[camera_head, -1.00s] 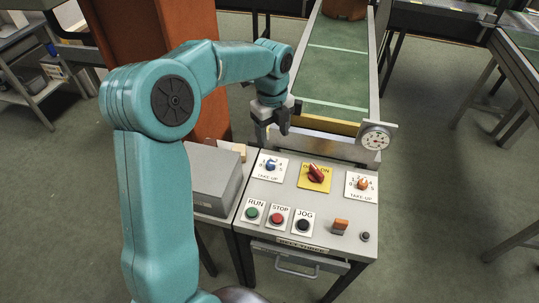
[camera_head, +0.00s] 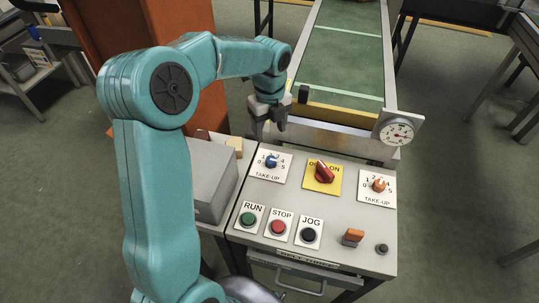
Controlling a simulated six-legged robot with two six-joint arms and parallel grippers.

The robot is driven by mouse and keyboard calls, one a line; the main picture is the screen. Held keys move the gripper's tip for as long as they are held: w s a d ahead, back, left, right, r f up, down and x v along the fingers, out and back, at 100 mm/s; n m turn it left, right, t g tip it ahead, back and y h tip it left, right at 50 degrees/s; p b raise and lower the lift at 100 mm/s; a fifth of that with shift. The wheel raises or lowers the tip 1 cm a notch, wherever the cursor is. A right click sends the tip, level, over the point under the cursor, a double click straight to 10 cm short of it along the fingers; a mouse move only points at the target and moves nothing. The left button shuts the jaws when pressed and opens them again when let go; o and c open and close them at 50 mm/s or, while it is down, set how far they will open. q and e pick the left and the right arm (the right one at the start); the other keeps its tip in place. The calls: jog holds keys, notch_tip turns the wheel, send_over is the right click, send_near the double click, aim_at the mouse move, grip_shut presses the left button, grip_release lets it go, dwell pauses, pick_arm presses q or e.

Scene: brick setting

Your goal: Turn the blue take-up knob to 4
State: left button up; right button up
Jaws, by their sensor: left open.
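The blue take-up knob (camera_head: 271,161) sits on a white plate with numbers at the back left of the grey control panel (camera_head: 305,196). Its pointer is too small to read. My left gripper (camera_head: 267,134) is open above and just behind the knob, with its fingers pointing down and apart from it. Nothing shows between the fingers. My right gripper does not show.
A red switch (camera_head: 324,173) on a yellow plate and an orange take-up knob (camera_head: 379,185) are to the right. RUN (camera_head: 248,219), STOP (camera_head: 278,227) and JOG (camera_head: 309,235) buttons are in front. A grey box (camera_head: 211,180) stands left. A dial gauge (camera_head: 398,132) and green conveyor (camera_head: 342,62) are behind.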

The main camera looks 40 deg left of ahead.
aim_at(271, 159)
pick_arm(q)
jog(key=f, duration=1.1)
jog(key=shift+w+d+f, duration=0.25)
jog(key=shift+w+f, duration=0.05)
jog(key=shift+f, duration=0.1)
jog(key=shift+s+f, duration=0.15)
jog(key=shift+s, duration=0.05)
jog(key=shift+w, duration=0.15)
jog(key=c, duration=1)
